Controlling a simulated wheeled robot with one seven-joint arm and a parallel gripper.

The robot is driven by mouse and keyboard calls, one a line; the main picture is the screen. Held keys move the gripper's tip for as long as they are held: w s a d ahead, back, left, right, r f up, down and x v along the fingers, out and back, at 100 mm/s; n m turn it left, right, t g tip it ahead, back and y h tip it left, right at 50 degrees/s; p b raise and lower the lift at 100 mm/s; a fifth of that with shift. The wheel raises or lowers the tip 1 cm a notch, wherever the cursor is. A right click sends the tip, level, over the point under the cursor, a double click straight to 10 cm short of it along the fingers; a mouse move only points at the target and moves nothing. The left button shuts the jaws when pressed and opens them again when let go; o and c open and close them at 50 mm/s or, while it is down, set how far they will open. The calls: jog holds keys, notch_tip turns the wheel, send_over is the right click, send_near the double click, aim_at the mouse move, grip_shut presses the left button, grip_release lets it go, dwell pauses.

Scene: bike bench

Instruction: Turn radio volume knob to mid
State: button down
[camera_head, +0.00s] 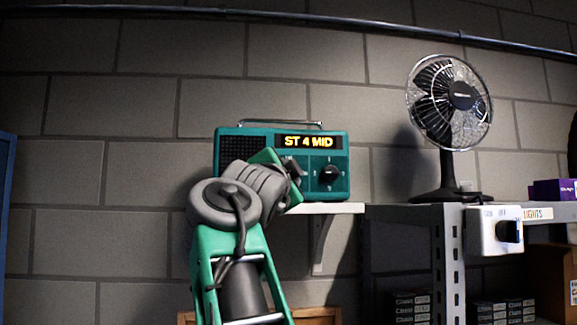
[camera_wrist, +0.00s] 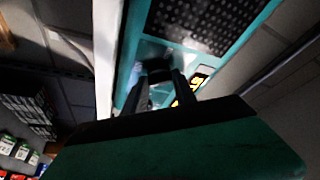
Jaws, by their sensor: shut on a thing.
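My gripper (camera_head: 291,172) is at the radio's face, left of that knob, and my arm hides the lower left of the radio. In the wrist view, my gripper (camera_wrist: 156,80) is shut on a dark knob (camera_wrist: 155,68) beside the speaker grille (camera_wrist: 195,22). The gripped knob's pointer and label cannot be made out.
The shelf (camera_head: 335,208) ends just right of the radio. A black fan (camera_head: 447,100) stands on a metal rack to the right. A white switch box (camera_head: 493,231) with a black knob is on the rack's front, by a "LIGHTS" label. Boxes (camera_head: 410,305) sit lower down.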

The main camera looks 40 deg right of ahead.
jog(key=shift+r+m+g+y+p, duration=0.25)
jog(key=shift+m+g+p, duration=0.2)
jog(key=shift+m+p, duration=0.7)
jog(key=shift+r+m+g+y+p, duration=0.1)
jog(key=shift+m+g+y+p, duration=0.35)
jog(key=shift+m, duration=1.1)
jog(key=shift+f+p, duration=0.1)
jog(key=shift+p, duration=0.2)
jog(key=c, duration=1)
grip_release()
jog(key=b+v, duration=0.1)
jog(key=v, duration=0.6)
jog(key=shift+s+a, duration=0.2)
jog(key=shift+a, duration=0.15)
